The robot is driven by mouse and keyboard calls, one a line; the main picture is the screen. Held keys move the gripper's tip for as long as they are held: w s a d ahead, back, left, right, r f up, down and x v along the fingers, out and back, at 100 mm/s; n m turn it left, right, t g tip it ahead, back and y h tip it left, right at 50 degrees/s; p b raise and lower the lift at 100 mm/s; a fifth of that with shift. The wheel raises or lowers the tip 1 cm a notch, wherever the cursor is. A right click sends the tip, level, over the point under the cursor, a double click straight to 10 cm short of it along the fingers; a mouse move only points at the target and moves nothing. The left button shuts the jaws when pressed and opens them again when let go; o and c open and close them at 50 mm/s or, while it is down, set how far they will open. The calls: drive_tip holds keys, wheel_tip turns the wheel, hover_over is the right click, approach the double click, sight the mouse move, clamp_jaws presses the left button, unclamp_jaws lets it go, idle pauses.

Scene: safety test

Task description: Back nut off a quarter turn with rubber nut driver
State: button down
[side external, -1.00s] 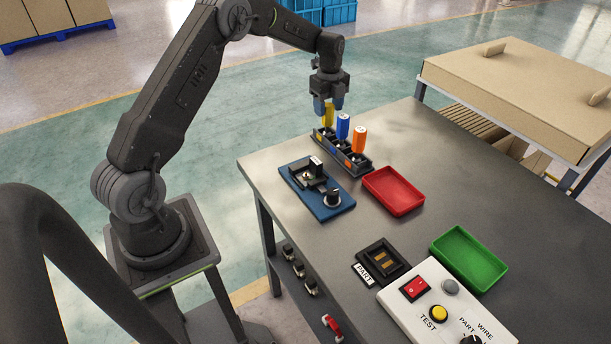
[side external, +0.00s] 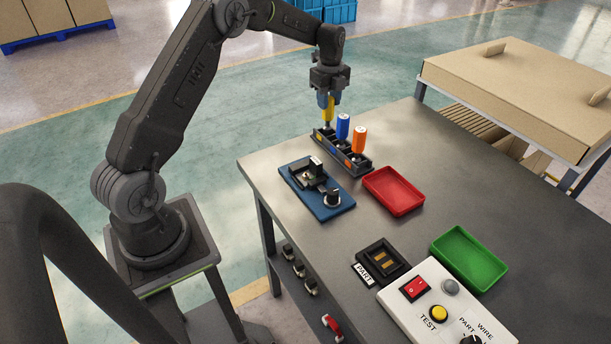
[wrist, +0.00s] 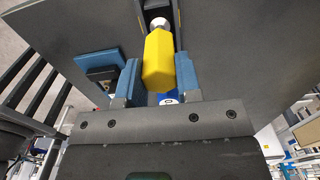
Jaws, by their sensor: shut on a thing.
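My gripper (side external: 328,100) is shut on a yellow-handled driver (side external: 328,114), held upright above the left end of the tool rack (side external: 362,172). Its dark shaft shows just under the handle; I cannot tell whether the tip has left its slot. In the wrist view the yellow handle (wrist: 158,62) sits between my blue fingertips. A blue-handled driver (side external: 343,127) and an orange-handled one (side external: 359,139) stand in the rack. A blue fixture plate (side external: 316,203) carries a dark clamp (side external: 314,174) and a round dark post (side external: 332,196). I cannot make out the nut.
A red tray (side external: 393,190) and a green tray (side external: 469,258) lie empty on the grey table (side external: 430,150). A dark PART holder (side external: 382,258) and a white test box (side external: 446,303) with switch and buttons are at the front. A cardboard-topped stand (side external: 520,90) is behind.

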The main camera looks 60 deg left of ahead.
drive_tip(key=shift+r, duration=2.3)
drive_tip(key=c, duration=1.3)
unclamp_jaws()
drive_tip(key=shift+c, duration=0.2)
clamp_jaws()
drive_tip(key=s+d+r+n, duration=0.2)
drive_tip(key=s+d, duration=1.1)
drive_tip(key=s, duration=0.2)
drive_tip(key=shift+s+a+f, duration=0.1)
drive_tip(key=shift+a+f, duration=0.05)
drive_tip(key=shift+f, duration=1.1)
drive_tip(key=shift+a+f, duration=0.1)
drive_tip(key=shift+f, duration=1.1)
